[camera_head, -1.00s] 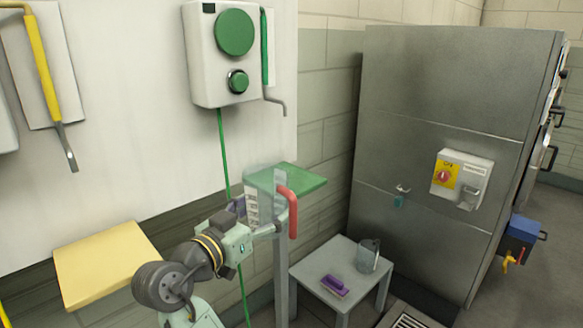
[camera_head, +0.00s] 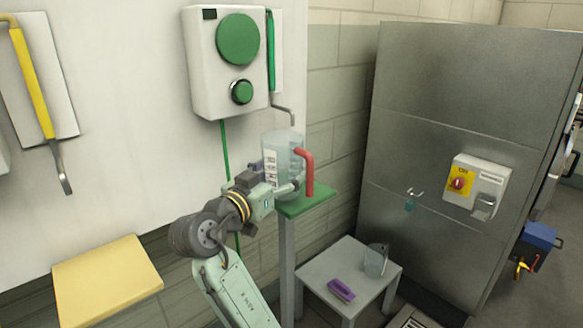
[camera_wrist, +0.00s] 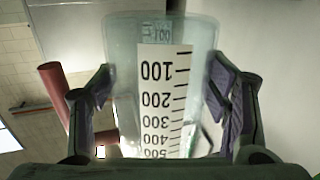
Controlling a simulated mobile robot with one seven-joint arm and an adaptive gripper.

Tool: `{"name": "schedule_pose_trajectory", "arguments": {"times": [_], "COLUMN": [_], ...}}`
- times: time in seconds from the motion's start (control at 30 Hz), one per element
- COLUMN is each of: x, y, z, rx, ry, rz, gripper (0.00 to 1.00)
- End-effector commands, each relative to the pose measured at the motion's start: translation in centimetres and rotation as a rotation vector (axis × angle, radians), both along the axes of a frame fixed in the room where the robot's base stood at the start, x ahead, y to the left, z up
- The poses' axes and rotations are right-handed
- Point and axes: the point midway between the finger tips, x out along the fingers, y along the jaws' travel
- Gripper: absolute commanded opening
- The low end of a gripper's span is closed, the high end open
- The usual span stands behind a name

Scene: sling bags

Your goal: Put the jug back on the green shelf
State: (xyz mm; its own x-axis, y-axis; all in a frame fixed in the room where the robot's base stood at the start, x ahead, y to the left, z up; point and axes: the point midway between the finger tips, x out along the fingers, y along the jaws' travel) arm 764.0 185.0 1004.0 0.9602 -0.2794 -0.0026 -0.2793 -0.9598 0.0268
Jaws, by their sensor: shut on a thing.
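A clear jug (camera_head: 284,160) with a red handle and a white measuring scale is upright at the green shelf (camera_head: 312,201), over its left part. I cannot tell whether its base touches the shelf. My gripper (camera_head: 277,185) is shut on the jug from the left side. In the wrist view the jug (camera_wrist: 160,85) fills the middle between both finger pads, with its scale upside down and the red handle at the left. The jug and gripper hide part of the shelf.
A green-dialled dispenser (camera_head: 228,62) with a bent spout hangs on the wall above the jug. A yellow shelf (camera_head: 106,278) is at the left. A low grey table (camera_head: 348,268) holds a purple brush (camera_head: 341,290) and another clear jug (camera_head: 375,262). A metal cabinet (camera_head: 440,110) stands at the right.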

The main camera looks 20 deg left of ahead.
Motion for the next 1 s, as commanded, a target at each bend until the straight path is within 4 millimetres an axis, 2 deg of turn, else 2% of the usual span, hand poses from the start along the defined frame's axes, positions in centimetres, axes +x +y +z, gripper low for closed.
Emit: {"name": "schedule_pose_trajectory", "arguments": {"times": [0.17,0.33,0.47,0.83,0.87,1.0], "x": [1.9,4.8,4.6,4.6,4.6,4.6], "y": [-0.7,-1.5,-1.4,-1.3,-1.3,-1.3], "z": [0.2,0.2,-1.3,-1.9,-1.9,-1.8], "rx": [0.000,-0.001,-0.001,0.000,0.000,0.000], "ry": [0.001,0.001,0.001,-0.001,0.000,0.000], "rz": [-0.003,-0.003,0.001,0.001,0.001,0.001], "gripper": [0.30,0.30,0.30,0.30,0.70,0.79]}}
